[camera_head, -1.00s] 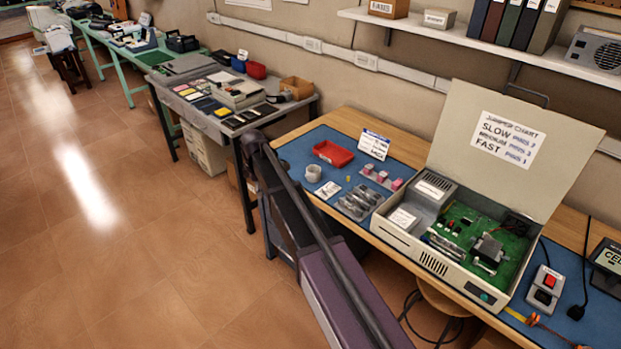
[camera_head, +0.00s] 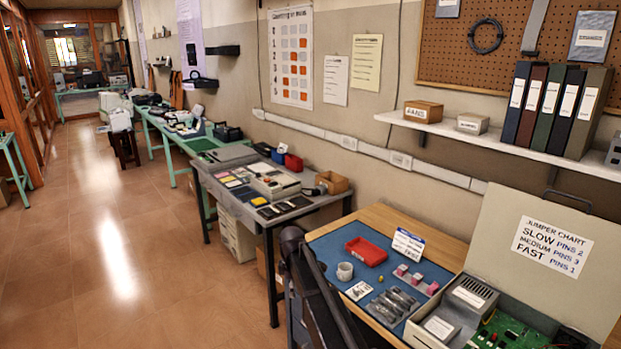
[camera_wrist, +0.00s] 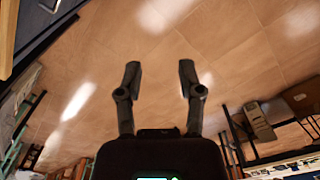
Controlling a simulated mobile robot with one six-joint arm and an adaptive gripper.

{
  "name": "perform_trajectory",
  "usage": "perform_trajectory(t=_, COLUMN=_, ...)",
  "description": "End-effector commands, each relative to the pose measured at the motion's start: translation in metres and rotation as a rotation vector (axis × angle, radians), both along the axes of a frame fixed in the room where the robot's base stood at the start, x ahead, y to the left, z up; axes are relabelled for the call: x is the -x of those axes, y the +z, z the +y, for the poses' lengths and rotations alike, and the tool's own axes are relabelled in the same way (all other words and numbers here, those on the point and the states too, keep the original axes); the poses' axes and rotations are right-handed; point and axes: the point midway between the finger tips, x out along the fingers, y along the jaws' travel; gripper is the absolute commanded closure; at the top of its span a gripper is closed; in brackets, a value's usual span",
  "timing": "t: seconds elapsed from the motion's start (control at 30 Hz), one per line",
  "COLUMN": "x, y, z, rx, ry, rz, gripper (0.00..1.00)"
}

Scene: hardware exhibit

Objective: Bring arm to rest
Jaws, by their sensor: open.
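My gripper (camera_wrist: 158,80) is open and empty in the wrist view. Its two dark fingers stand apart with only the tiled floor (camera_wrist: 150,40) behind them. In the head view my arm shows at the bottom centre, in front of the wooden workbench (camera_head: 384,216) with a blue mat. My gripper's fingers do not show in the head view.
The floor at left (camera_head: 120,270) is clear.

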Motion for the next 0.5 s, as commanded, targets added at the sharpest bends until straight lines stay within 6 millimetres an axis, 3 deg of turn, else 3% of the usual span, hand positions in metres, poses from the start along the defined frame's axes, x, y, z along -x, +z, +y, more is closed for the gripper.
perform_trajectory(t=0.27, x=0.064, y=0.000, z=-0.068, rx=0.001, ry=-0.358, rz=0.000, gripper=0.51)
perform_trajectory(t=0.5, x=0.132, y=0.000, z=-0.129, rx=0.001, ry=-0.769, rz=0.000, gripper=0.51)
